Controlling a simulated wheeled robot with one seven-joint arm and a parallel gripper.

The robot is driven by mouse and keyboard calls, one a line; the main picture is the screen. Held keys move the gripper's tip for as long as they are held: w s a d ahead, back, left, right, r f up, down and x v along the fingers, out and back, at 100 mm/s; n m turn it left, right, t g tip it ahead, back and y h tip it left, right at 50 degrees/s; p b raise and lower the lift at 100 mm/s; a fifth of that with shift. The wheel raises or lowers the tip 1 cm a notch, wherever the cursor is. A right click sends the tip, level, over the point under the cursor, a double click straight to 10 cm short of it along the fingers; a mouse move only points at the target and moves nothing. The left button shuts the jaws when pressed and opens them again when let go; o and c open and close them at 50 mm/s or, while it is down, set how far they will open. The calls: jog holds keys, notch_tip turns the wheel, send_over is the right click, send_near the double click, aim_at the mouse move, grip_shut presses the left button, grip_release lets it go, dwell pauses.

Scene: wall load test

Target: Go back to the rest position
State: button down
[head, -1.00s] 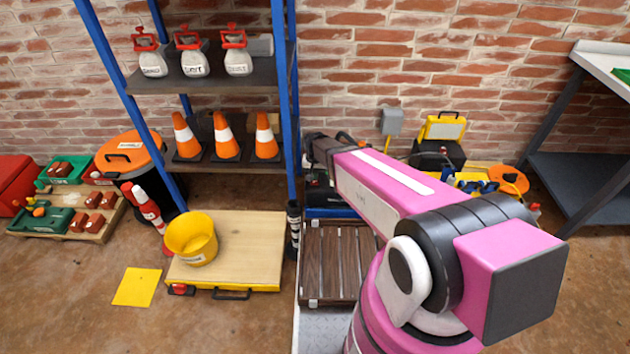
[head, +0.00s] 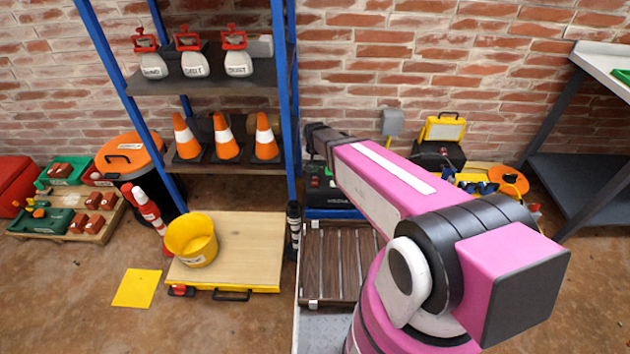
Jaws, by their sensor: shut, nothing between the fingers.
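My pink arm (head: 385,185) reaches from the lower right toward the shelf's right post. Its dark far joint (head: 322,138) shows beside that post. My gripper is not in view; I cannot see its fingers, and the arm may hide it.
A blue-posted shelf (head: 205,82) holds several red-topped containers and traffic cones. A yellow bucket (head: 191,239) stands on a wooden-topped platform (head: 250,240). A slatted brown surface (head: 330,255) lies beside my arm. A dark bench (head: 580,180) stands right. Floor (head: 80,310) at lower left is mostly clear.

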jog(key=s+d+r, duration=0.5)
jog(key=d+r, duration=0.1)
jog(key=d, duration=0.4)
jog(key=s+d+r, duration=0.6)
jog(key=d+r, duration=0.1)
jog(key=d, duration=0.4)
jog(key=shift+s+r, duration=0.15)
jog(key=shift+s, duration=0.05)
jog(key=shift+w, duration=0.1)
send_over(313, 176)
notch_tip(313, 176, down, 6)
notch_tip(313, 176, down, 14)
jog(key=shift+f, duration=0.1)
